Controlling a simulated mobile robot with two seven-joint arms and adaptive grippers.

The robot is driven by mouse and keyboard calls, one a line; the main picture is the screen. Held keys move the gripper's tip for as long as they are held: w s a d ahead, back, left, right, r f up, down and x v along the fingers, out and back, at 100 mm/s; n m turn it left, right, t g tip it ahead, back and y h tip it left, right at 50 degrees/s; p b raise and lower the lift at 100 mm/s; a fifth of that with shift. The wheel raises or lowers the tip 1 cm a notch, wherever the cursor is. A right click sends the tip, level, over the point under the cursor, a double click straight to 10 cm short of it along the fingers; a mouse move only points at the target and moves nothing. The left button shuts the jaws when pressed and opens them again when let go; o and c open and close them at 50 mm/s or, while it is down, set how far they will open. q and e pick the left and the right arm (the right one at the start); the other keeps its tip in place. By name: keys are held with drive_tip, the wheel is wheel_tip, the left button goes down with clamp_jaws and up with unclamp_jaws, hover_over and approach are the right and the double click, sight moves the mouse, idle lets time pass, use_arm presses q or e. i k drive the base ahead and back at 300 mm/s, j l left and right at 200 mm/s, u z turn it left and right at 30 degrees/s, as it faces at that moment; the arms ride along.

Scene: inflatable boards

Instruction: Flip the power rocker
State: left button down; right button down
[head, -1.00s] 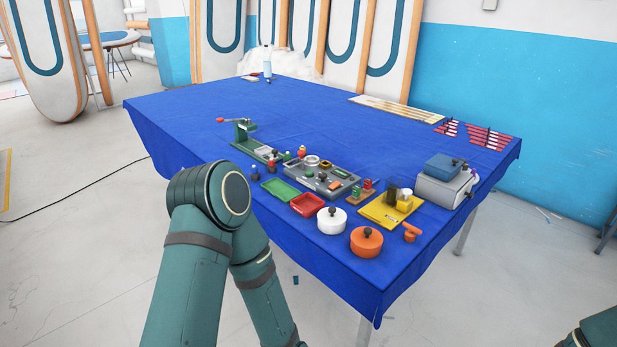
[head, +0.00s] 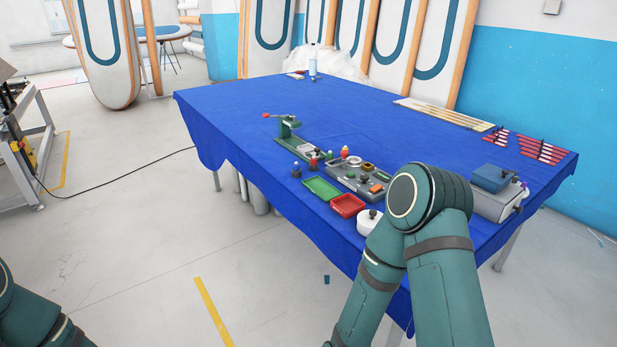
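I cannot pick out the power rocker for sure at this size. A grey box (head: 497,207) with a blue block (head: 491,179) on top stands at the table's right edge, with small knobs on its right side. A grey tray-like panel (head: 343,180) with a small orange block (head: 377,188) and dark knobs lies near the table's front edge. My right arm rises in front of the table and hides part of the front right. My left arm shows only at the bottom left corner. Neither gripper is in view.
On the blue-covered table (head: 260,125) are a green clamp-like fixture (head: 290,128), a green tray (head: 321,189), a red tray (head: 348,206), a partly hidden white pot (head: 366,222) and red-handled tools (head: 541,150). The table's middle and the floor to its left are mostly clear.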

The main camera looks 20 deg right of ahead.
sight(375, 188)
drive_tip(key=u, duration=0.4)
drive_tip(key=i+l, duration=0.15)
drive_tip(key=l, duration=0.15)
drive_tip(key=i+l, duration=0.15)
drive_tip(key=l, duration=0.15)
drive_tip(key=i+l, duration=0.1)
drive_tip(key=l, duration=0.25)
drive_tip(key=i+l, duration=0.15)
drive_tip(key=l, duration=0.15)
